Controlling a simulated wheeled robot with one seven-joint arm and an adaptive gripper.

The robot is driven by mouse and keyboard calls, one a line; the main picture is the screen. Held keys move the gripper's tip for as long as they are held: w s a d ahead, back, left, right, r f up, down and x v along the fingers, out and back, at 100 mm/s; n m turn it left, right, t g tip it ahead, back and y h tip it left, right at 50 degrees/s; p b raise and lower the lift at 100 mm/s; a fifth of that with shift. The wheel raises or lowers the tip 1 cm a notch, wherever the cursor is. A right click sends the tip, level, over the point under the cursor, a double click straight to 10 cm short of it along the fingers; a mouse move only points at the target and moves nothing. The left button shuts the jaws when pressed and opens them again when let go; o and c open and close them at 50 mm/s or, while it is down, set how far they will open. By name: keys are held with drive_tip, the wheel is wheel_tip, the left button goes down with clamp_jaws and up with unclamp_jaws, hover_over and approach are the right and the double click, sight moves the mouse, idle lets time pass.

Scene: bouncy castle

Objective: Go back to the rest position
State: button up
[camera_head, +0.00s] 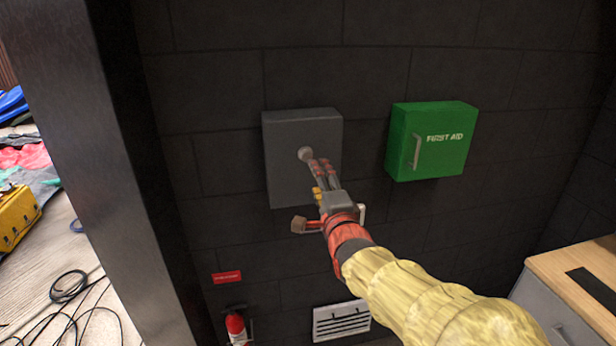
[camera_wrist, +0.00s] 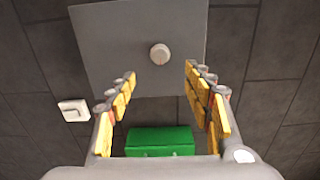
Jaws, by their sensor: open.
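My gripper (camera_head: 318,174) is at the end of my yellow-sleeved arm, in front of a grey wall box (camera_head: 287,135). The box has a round knob (camera_head: 305,154), which shows just beyond and left of the fingertips in the head view. In the wrist view my gripper (camera_wrist: 160,85) has its fingers wide apart with nothing between them. The grey box (camera_wrist: 115,45) and its knob (camera_wrist: 160,54) lie ahead, the knob between the finger lines. I cannot tell from the views how close the fingertips are to the box front. The box door looks shut.
A green first aid box (camera_head: 432,141) hangs on the dark wall to the right. Below are a red fire extinguisher (camera_head: 236,328), a red sign (camera_head: 227,277) and a white vent (camera_head: 341,320). A wood-topped cabinet (camera_head: 580,275) stands lower right. A dark pillar (camera_head: 100,150) borders the left.

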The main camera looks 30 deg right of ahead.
drive_tip(key=s+a+f+n+g+y, duration=0.1)
drive_tip(key=s+a+f+n+g, duration=0.1)
drive_tip(key=s+f+n+g, duration=0.45)
drive_tip(key=s+a+f+n+g+y, duration=0.1)
drive_tip(key=s+f+n, duration=0.3)
drive_tip(key=f, duration=0.5)
drive_tip(key=s+a+r+n+g+y, duration=0.1)
drive_tip(key=s+a+n+g+y, duration=0.2)
drive_tip(key=s+a+n, duration=0.8)
drive_tip(key=s+a+g, duration=0.1)
drive_tip(key=s+a, duration=0.1)
drive_tip(key=s, duration=0.3)
drive_tip(key=shift+s+a+r, duration=0.2)
drive_tip(key=shift+s, duration=0.1)
drive_tip(key=shift+c, duration=0.2)
